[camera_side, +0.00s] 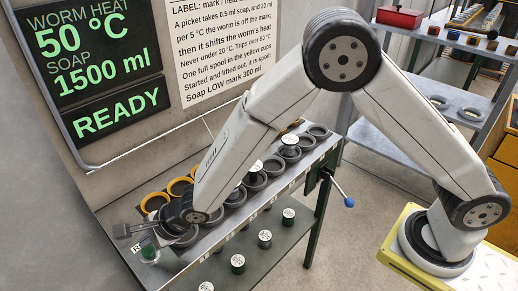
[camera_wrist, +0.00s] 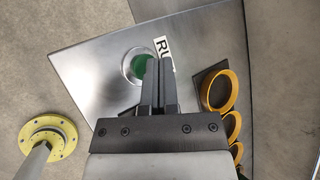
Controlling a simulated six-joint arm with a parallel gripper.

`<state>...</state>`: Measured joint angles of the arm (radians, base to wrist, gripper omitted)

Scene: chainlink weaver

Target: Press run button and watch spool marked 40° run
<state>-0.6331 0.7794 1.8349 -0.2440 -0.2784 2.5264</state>
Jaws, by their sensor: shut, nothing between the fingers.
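My gripper (camera_side: 126,230) is shut and empty at the near left end of the metal bench. The green run button (camera_side: 148,250) sits in a round metal ring just below it in the side view. In the wrist view, the closed fingers (camera_wrist: 158,66) overlap the right edge of the green button (camera_wrist: 136,66). I cannot tell whether they touch it. A label (camera_wrist: 163,46) beside it reads "RU", the rest hidden. White-topped spools stand in dark cups (camera_side: 255,181) and on the lower shelf, such as one spool (camera_side: 238,262). Their marks are too small to read, so I cannot pick out 40°.
A screen (camera_side: 90,60) reads worm heat 50 °C, soap 1500 ml, READY. A notice (camera_side: 225,45) hangs beside it. Yellow cups (camera_side: 154,202) line the bench behind the dark cups. A blue-knobbed lever (camera_side: 348,201) sticks out at the bench's right end. Floor space is open.

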